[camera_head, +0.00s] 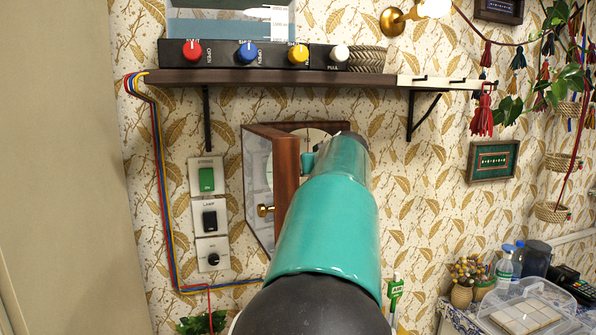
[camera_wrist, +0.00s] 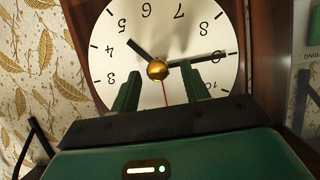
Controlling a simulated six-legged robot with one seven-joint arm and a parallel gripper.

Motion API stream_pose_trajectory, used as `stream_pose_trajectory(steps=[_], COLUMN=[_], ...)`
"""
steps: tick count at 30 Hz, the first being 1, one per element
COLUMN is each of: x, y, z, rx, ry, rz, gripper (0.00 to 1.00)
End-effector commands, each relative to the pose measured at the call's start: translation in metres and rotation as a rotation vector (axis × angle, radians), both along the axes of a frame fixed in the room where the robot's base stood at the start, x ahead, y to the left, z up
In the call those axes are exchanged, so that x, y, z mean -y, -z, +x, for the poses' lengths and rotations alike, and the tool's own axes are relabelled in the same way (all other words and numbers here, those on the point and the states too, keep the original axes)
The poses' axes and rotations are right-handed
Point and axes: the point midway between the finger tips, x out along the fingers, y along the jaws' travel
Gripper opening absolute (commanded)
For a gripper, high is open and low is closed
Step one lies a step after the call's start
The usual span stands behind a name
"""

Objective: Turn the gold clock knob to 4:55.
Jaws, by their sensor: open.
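The gold clock knob (camera_wrist: 157,70) sits at the centre of the white clock face (camera_wrist: 175,35), which appears upside down in the wrist view. The short black hand points between 4 and 5, and the long black hand points at about the 9. A thin red hand also shows. My gripper (camera_wrist: 160,68) is open, with one green finger on each side of the knob; I cannot tell whether either touches it. In the head view, my teal arm covers most of the clock, leaving part of its wooden case (camera_head: 286,170) and face visible.
The clock's glass door (camera_head: 258,185) stands open on the left, with a small brass handle (camera_head: 265,210). A shelf (camera_head: 280,79) with a knob panel (camera_head: 255,54) is above. Wall switches (camera_head: 208,215) are left of the clock. A cluttered table (camera_head: 462,318) is at lower right.

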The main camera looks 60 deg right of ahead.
Motion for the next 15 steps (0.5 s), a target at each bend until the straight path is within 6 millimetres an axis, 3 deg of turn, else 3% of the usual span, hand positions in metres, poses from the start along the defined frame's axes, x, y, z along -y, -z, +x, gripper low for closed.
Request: stream_pose_trajectory(steps=[11, 15], x=[0.0076, 0.0073], y=[0.0038, 0.0038], z=[0.0064, 0.0064], rx=[0.000, 0.000], ry=[0.001, 0.001], rz=[0.000, 0.000], gripper=[0.46, 0.22])
